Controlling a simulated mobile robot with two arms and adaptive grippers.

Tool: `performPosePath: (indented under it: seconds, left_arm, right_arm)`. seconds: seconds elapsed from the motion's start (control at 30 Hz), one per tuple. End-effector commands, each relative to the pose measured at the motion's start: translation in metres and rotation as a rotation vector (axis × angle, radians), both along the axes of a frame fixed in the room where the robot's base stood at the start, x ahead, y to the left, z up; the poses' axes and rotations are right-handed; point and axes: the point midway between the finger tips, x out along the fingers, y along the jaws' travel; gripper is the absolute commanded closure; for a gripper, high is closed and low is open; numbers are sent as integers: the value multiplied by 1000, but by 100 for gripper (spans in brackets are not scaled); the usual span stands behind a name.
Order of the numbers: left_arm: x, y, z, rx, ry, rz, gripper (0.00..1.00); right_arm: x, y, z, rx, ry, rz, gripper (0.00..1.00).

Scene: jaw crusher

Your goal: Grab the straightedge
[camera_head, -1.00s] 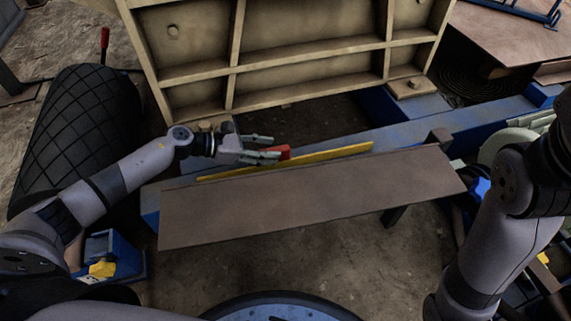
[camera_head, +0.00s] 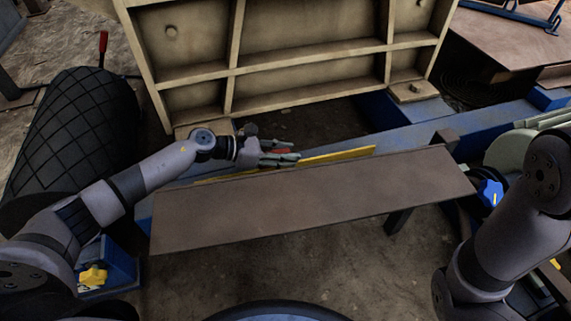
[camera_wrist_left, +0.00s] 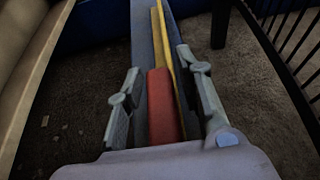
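The straightedge (camera_head: 338,155) is a long yellow bar with a red handle block, lying along the blue beam behind the brown plate. In the left wrist view the yellow bar (camera_wrist_left: 176,62) runs away from me and the red block (camera_wrist_left: 162,104) lies between the fingers. My left gripper (camera_head: 292,151) is over the red part in the head view; in its wrist view the fingers (camera_wrist_left: 158,90) are open on either side of the red block, with a gap on the left. My right arm is at the right, its gripper out of view.
The brown plate (camera_head: 310,198) lies in front of the straightedge. A large ribbed cream panel (camera_head: 300,50) stands behind it. The blue beam (camera_head: 405,136) runs under the bar. A dark textured roller (camera_head: 75,130) is at the left.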

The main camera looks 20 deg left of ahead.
Motion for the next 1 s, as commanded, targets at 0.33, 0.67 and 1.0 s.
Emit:
performPosePath:
  seconds: [0.33, 0.67, 1.0]
  left_arm:
    - [0, 0, 0, 0, 0, 0, 92]
    - [0, 0, 0, 0, 0, 0, 100]
    - [1, 0, 2, -2, -3, 1, 100]
  right_arm:
    - [0, 0, 0, 0, -1, 0, 60]
    - [0, 0, 0, 0, -1, 0, 60]
    - [0, 0, 0, 0, 0, 0, 60]
